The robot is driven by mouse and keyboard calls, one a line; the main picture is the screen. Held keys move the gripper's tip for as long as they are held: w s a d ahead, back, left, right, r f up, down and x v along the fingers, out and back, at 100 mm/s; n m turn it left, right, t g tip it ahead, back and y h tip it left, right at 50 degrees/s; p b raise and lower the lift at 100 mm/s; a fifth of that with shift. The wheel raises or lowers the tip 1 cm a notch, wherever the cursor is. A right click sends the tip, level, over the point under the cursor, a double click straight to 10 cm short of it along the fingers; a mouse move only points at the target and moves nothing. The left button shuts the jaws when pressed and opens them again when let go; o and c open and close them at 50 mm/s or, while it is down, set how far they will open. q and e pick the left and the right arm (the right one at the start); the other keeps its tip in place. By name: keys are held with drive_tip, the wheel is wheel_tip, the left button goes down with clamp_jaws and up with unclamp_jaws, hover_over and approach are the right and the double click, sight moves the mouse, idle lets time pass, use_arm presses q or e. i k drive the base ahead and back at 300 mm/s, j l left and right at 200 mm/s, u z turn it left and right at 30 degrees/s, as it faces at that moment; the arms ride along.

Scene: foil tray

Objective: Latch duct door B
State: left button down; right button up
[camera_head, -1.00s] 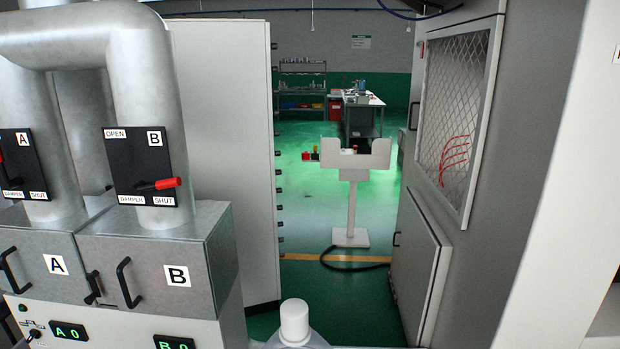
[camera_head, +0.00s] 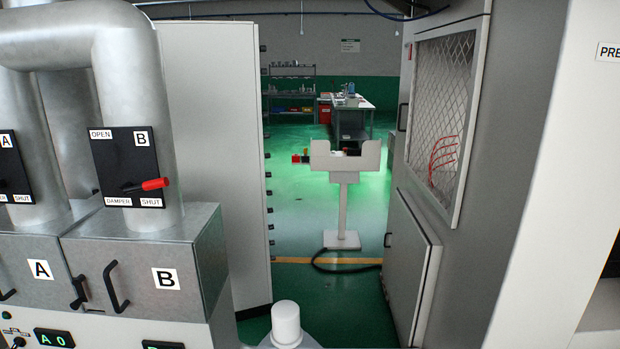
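Duct door B (camera_head: 140,268) is a grey metal box front with a white B label (camera_head: 166,279) and a black bar handle (camera_head: 116,287), at the lower left. A small black latch (camera_head: 79,291) sits at its left edge, beside door A. The door looks closed; whether the latch is engaged I cannot tell. Above it, the damper B plate (camera_head: 127,166) carries a red-tipped lever (camera_head: 148,185) pointing right, near the SHUT label. Neither of my grippers is in view.
Door A (camera_head: 28,270) stands left of door B. A tall grey panel (camera_head: 215,150) is behind them. A white pedestal stand (camera_head: 342,200), a black hose and a workbench (camera_head: 349,118) are farther back.

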sight(76, 281)
drive_tip(key=u, duration=1.35)
drive_tip(key=i+j+z, duration=0.1)
drive_tip(key=z, duration=0.5)
drive_tip(key=i+j+z, duration=0.25)
drive_tip(key=j, duration=0.3)
drive_tip(key=j+z, duration=0.25)
drive_tip(key=j, duration=0.3)
drive_tip(key=i+j+z, duration=0.25)
drive_tip(key=j, duration=0.35)
drive_tip(key=j+z, duration=0.15)
drive_tip(key=j, duration=2.35)
